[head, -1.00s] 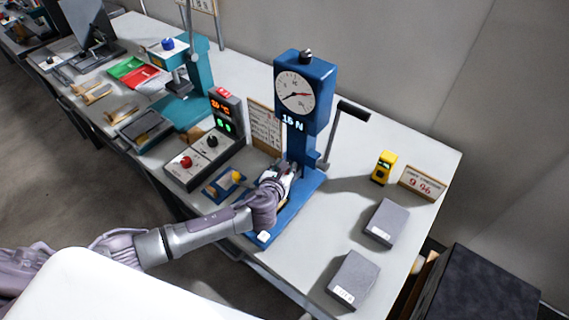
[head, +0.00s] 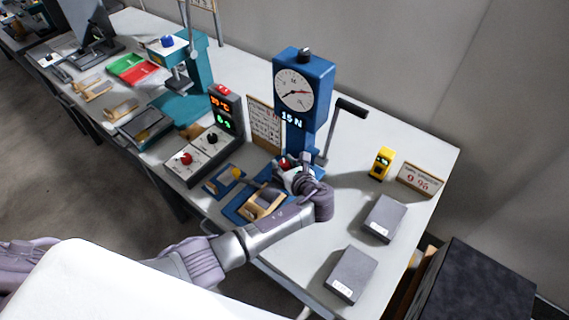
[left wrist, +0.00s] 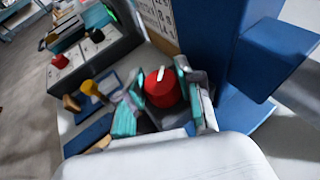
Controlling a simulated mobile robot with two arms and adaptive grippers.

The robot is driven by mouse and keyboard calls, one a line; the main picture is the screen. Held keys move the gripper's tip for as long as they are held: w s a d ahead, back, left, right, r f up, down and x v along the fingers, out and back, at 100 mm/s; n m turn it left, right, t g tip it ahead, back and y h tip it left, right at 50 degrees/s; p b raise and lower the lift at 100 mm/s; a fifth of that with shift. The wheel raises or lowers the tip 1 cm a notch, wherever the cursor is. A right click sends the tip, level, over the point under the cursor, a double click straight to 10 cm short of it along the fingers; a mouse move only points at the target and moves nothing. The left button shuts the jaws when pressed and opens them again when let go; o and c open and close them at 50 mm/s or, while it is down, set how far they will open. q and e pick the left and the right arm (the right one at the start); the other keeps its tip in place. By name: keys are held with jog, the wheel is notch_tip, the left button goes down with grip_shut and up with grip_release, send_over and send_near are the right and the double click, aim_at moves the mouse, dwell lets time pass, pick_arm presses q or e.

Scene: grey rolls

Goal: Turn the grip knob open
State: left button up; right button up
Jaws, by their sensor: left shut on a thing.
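The grip knob (left wrist: 162,88) is red with a white pointer line on top, on the blue tester in the left wrist view. My left gripper (left wrist: 160,95) has its teal-padded fingers on both sides of the knob and is shut on it. In the head view my left gripper (head: 287,168) is at the foot of the blue tester's column, and only a bit of red shows there. The blue tester (head: 305,90) has a round dial and a "15 N" readout. My right gripper is not in view.
A crank handle (head: 345,120) sticks out right of the column. A control box (head: 205,150) with red and black knobs stands left. Two grey blocks (head: 384,218), a yellow device (head: 381,163) and a sign (head: 419,180) are on the right. Table between them is clear.

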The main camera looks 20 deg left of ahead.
pick_arm(q)
jog(key=shift+g, duration=0.3)
jog(key=o, duration=1.2)
jog(key=v, duration=1.2)
jog(key=shift+f, duration=0.15)
